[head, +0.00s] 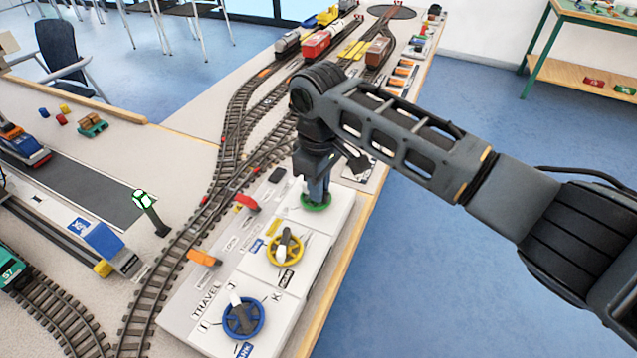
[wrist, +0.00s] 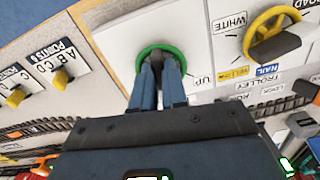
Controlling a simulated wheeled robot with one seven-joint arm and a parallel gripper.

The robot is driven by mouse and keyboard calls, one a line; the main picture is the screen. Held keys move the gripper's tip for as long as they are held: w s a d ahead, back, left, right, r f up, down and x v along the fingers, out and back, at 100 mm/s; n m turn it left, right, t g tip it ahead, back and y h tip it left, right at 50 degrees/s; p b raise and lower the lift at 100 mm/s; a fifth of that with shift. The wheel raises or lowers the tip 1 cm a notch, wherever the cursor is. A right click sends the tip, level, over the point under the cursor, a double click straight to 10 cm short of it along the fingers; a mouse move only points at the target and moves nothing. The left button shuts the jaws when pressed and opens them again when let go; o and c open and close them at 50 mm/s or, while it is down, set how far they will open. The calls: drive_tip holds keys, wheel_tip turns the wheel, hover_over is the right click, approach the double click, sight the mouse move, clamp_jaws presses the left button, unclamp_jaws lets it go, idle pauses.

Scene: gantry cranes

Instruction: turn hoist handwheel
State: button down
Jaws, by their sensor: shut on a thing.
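The green handwheel (head: 317,204) is at the far end of the white control panel in the head view, mostly hidden under my gripper (head: 317,192). In the wrist view the green handwheel (wrist: 141,58) shows as a ring around my gripper's fingers (wrist: 160,64). The fingers point down into the wheel and are shut on its dark middle part. The word "UP" is printed beside it. The yellow handwheel (head: 299,250) and the blue handwheel (head: 258,316) stand nearer on the same panel, apart from my gripper. The label naming the green wheel is hidden.
An orange lever (head: 204,258) and a red lever (head: 246,203) stand along the panel's left edge. Toy railway tracks (head: 237,135) run beside the panel. A green-lit signal post (head: 147,205) stands left. Open blue floor (head: 420,240) lies right of the table.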

drive_tip(key=n+p, duration=0.1)
drive_tip(key=n, duration=0.5)
drive_tip(key=shift+w, duration=0.15)
drive_tip(key=n, duration=0.5)
drive_tip(key=shift+w, duration=0.15)
drive_tip(key=shift+n, duration=0.4)
drive_tip(key=c, duration=1.2)
unclamp_jaws()
drive_tip(key=shift+o, duration=0.2)
wheel_tip(320, 180, up, 8)
drive_tip(key=shift+f, duration=0.1)
